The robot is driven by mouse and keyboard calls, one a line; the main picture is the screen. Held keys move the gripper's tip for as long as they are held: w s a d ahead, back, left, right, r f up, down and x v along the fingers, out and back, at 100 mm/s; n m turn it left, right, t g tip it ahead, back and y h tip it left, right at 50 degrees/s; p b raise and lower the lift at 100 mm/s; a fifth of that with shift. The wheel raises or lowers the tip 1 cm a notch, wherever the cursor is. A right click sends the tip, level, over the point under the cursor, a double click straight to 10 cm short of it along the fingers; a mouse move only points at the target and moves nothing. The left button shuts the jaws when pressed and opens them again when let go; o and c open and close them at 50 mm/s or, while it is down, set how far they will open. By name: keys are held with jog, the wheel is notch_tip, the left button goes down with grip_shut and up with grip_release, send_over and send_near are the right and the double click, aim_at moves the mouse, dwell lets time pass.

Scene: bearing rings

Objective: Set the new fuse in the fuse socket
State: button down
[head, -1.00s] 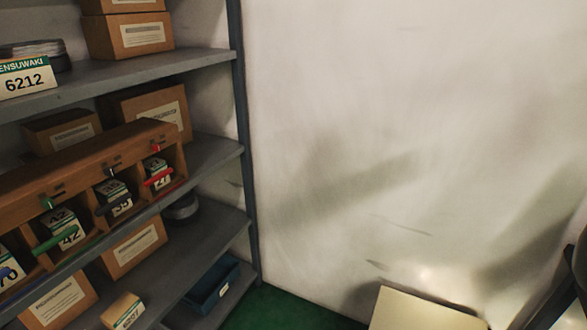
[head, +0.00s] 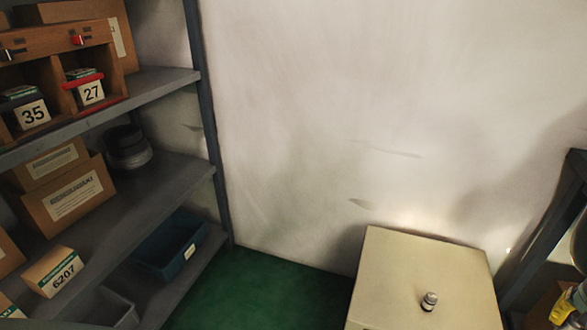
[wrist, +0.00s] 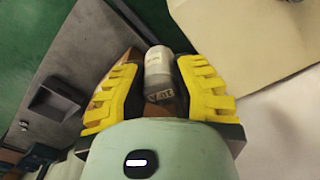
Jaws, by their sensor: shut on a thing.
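In the wrist view my gripper (wrist: 160,78) is shut on a short pale cylinder with a grey lower end and some lettering, the new fuse (wrist: 158,66). The fuse sits between the two yellow ribbed fingers, and its far end sticks out past them. In the head view a yellow part at the lower right edge looks like one of my fingers; the fuse cannot be made out there. I cannot identify the fuse socket in either view. A small grey and white cylinder (head: 429,301) stands upright on the cream cabinet; I cannot tell what it is.
The cream cabinet (head: 410,262) stands against the white wall; its top is otherwise clear. A grey shelf (head: 150,180) with boxes and a blue bin (head: 172,248) is at the left. A dark frame (head: 545,235) stands at the right. Green floor (head: 270,290) lies between.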

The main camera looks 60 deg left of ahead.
jog(key=s+a+f+n+b, duration=0.1)
jog(key=s+f+b, duration=0.2)
jog(key=f+b, duration=0.4)
jog(key=s+a+f+n+b, duration=0.1)
jog(key=s+f+b, duration=0.3)
jog(key=f, duration=1.4)
jog(key=s+a+f+n+b, duration=0.1)
jog(key=s+f+b, duration=0.3)
jog(key=f+b, duration=0.8)
jog(key=shift+s+a+f, duration=0.1)
jog(key=shift+a+f, duration=0.35)
jog(key=shift+a, duration=0.05)
jog(key=shift+a, duration=0.1)
jog(key=shift+f, duration=0.6)
jog(key=c, duration=1.1)
grip_release()
jog(key=shift+c, duration=0.2)
jog(key=shift+r, duration=0.15)
